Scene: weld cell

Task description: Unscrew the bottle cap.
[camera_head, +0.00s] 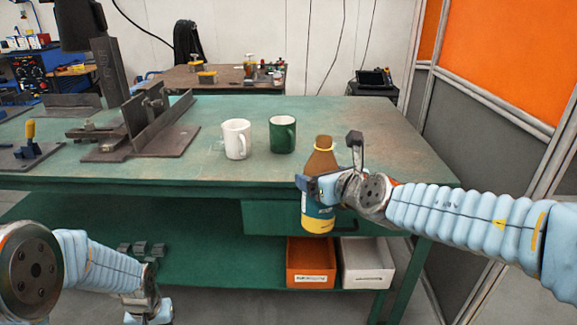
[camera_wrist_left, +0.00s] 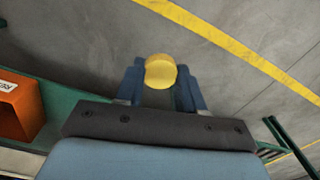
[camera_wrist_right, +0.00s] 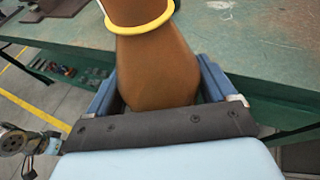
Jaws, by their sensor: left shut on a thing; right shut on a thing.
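A brown bottle (camera_head: 320,162) with a blue and yellow label stands upright in front of the table's front edge. My right gripper (camera_head: 318,187) is shut around its body below the shoulder. In the right wrist view the bottle (camera_wrist_right: 155,65) sits between the fingers (camera_wrist_right: 158,90), with a yellow ring on its neck. In the head view its brown top shows no cap. My left gripper (camera_wrist_left: 160,88) is shut on a round yellow cap (camera_wrist_left: 160,71), apart from the bottle. In the head view this gripper is low at the bottom left, partly cut off, and its cap is hidden.
The green table (camera_head: 330,120) holds a white mug (camera_head: 236,140), a green mug (camera_head: 282,135) and a steel fixture (camera_head: 150,125). An orange bin (camera_head: 310,258) and a white bin (camera_head: 366,260) stand on the lower shelf. Floor lies below my left gripper.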

